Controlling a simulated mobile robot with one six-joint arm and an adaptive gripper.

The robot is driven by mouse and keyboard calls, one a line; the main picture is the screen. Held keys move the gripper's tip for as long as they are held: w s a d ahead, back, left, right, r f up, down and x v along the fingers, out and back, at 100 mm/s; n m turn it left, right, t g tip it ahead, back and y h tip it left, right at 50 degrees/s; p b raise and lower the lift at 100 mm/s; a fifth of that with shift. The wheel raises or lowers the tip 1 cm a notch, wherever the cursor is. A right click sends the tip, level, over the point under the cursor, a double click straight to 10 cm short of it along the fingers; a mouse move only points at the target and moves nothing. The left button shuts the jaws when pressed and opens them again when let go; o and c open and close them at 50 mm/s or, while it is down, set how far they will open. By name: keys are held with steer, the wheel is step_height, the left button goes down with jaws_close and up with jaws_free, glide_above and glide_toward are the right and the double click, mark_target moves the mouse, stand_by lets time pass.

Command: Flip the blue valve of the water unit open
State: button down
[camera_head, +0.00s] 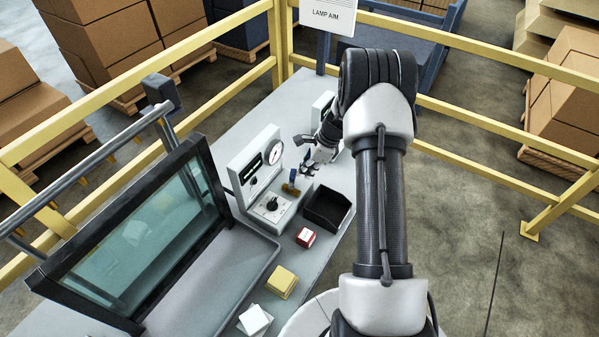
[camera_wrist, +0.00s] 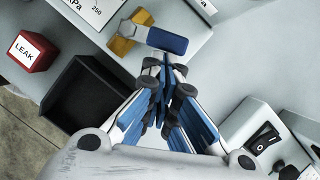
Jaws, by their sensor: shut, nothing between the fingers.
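In the wrist view the blue handle (camera_wrist: 167,39) extends right from the brass body (camera_wrist: 123,45) on a grey stem. My gripper (camera_head: 309,172) is just right of the handle. In the wrist view its closed fingertips (camera_wrist: 167,75) are just below the handle, with nothing between them. I cannot tell whether they touch it.
A black open bin (camera_head: 327,208) stands right of the unit's base, beside a red LEAK block (camera_head: 305,237). Yellow (camera_head: 282,281) and white (camera_head: 255,320) blocks lie nearer. A switch box (camera_wrist: 255,135) is right of my fingers. A glass-screened tray (camera_head: 140,235) stands left.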

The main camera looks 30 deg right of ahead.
mark_target(292, 169)
steer(key=w+n+g, duration=0.1)
steer(key=n, duration=0.1)
steer(key=w+a+n, duration=0.1)
steer(key=w+n, duration=0.1)
steer(key=n, duration=0.1)
steer(key=shift+a+f+n+g+y, duration=0.1)
steer(key=shift+a+n+g+y, duration=0.05)
steer(key=shift+n+g+y, duration=0.2)
steer(key=shift+w+a+n+g+b, duration=0.4)
steer(key=shift+a+n+g, duration=0.15)
steer(key=shift+n, duration=0.6)
steer(key=shift+w+a, duration=0.1)
steer(key=shift+a, duration=0.05)
steer(key=shift+w+a, duration=0.1)
steer(key=shift+a, duration=0.05)
